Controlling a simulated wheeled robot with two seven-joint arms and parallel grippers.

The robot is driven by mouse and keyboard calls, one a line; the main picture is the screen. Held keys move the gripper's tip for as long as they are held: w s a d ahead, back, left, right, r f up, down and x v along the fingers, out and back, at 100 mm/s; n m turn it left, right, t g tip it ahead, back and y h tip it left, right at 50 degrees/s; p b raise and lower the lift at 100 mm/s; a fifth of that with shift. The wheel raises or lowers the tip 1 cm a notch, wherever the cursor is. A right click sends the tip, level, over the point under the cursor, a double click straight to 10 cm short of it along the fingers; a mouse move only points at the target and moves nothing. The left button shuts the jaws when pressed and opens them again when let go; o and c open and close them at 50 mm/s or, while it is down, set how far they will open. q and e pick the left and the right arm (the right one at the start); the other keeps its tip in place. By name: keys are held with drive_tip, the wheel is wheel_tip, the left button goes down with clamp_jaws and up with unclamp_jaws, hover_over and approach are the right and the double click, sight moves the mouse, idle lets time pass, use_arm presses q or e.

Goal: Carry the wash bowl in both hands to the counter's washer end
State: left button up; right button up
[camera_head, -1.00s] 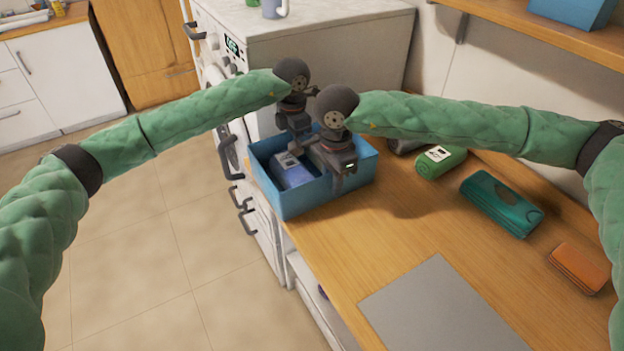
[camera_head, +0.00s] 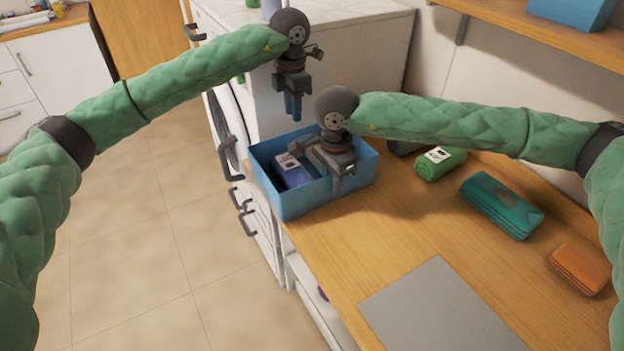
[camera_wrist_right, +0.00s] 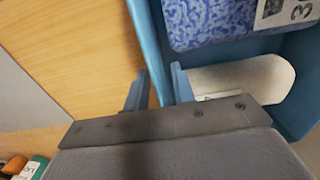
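The wash bowl is a blue rectangular open tub (camera_head: 300,203). It sits upright at the counter's far end, against the white washer. My left gripper (camera_head: 293,115) hangs above and behind the bowl's far side, clear of it and empty; its finger gap is not readable. My right gripper (camera_head: 337,180) is low at the bowl's near right side. In the right wrist view its two blue fingers (camera_wrist_right: 158,85) stand apart, one on each side of the bowl's wall (camera_wrist_right: 148,35), with a narrow gap visible. A blue patterned pack with a label (camera_head: 290,172) lies inside the bowl.
The white washer (camera_head: 340,55) stands behind, its top higher than the counter. On the wooden counter (camera_head: 375,240) are a green roll (camera_head: 440,164), a teal case (camera_head: 502,205), an orange case (camera_head: 580,268) and a grey mat (camera_head: 440,310). A wooden shelf (camera_head: 540,35) overhangs at upper right.

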wheel_tip(320, 180, up, 12)
idle(0.6)
idle(0.5)
